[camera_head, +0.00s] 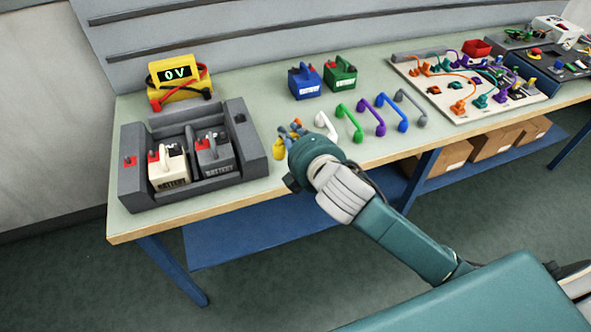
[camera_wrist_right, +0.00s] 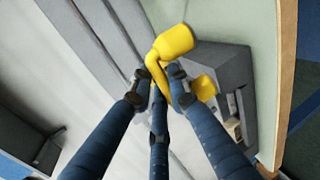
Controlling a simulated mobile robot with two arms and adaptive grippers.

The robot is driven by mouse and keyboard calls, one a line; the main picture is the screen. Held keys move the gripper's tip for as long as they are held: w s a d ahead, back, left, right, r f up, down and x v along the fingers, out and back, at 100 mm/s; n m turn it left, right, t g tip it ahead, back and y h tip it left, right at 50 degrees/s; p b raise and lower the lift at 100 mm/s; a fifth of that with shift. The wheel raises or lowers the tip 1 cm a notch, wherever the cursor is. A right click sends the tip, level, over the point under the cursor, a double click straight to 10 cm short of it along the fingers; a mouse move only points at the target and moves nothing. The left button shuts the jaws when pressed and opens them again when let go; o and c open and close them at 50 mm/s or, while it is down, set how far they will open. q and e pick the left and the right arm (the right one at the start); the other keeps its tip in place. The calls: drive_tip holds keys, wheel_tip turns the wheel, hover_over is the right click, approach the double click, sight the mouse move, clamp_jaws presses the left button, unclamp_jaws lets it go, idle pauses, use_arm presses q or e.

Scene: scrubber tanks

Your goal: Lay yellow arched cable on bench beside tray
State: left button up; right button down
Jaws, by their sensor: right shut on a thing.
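The yellow arched cable (camera_head: 279,148) is in my right gripper (camera_head: 294,132), just right of the grey tray (camera_head: 253,150). In the right wrist view, the fingers of the right gripper (camera_wrist_right: 160,78) are closed on the yellow cable (camera_wrist_right: 173,43), with a thick yellow end on either side. The grey tray (camera_wrist_right: 222,62) is behind and to the right of it there. My right wrist hides part of the bench (camera_head: 240,85) around the cable, and I cannot tell whether the cable touches the bench. My left gripper is not in view.
The tray holds a white battery (camera_head: 168,167) and a grey battery (camera_head: 214,155). White (camera_head: 327,124), green (camera_head: 349,122), purple, blue and grey arched cables stand to the right. A yellow meter (camera_head: 178,78) and blue (camera_head: 305,82) and green (camera_head: 340,75) batteries are behind.

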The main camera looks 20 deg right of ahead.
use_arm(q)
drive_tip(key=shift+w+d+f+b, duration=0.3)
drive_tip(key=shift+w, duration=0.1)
use_arm(e)
drive_tip(key=shift+f, duration=6.15)
drive_tip(key=shift+f, duration=0.2)
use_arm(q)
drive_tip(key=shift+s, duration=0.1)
use_arm(e)
drive_tip(key=c, duration=1.7)
unclamp_jaws()
drive_tip(key=shift+o, duration=0.2)
